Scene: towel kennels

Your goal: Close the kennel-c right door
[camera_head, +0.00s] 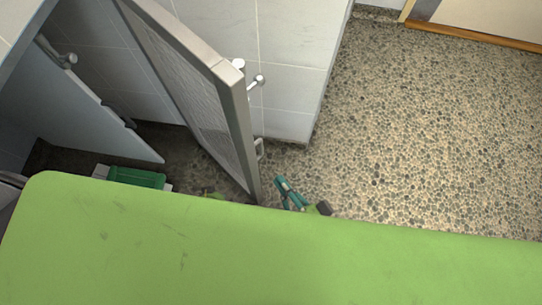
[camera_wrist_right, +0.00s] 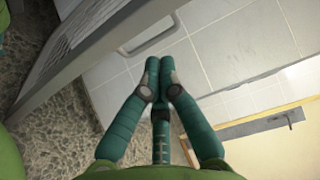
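A grey-framed door (camera_head: 238,108) with a textured panel stands open, swung out from the tiled wall, in the head view. I take it for the kennel-c right door; no label shows. It has a latch knob (camera_head: 258,80) and a lower pull handle (camera_head: 259,149). My right gripper (camera_head: 281,183) is just right of the door's lower end, apart from it. In the right wrist view its teal fingers (camera_wrist_right: 161,66) meet at their tips, with nothing seen between them. A pale loop handle (camera_wrist_right: 143,42) shows behind the tips.
A second grey panel (camera_head: 85,105) stands left, inside the kennel space. A dark green object with pale ends (camera_head: 136,178) lies below it. Tiled wall (camera_head: 292,75) runs behind the door. The pebbled floor (camera_head: 420,140) on the right is clear.

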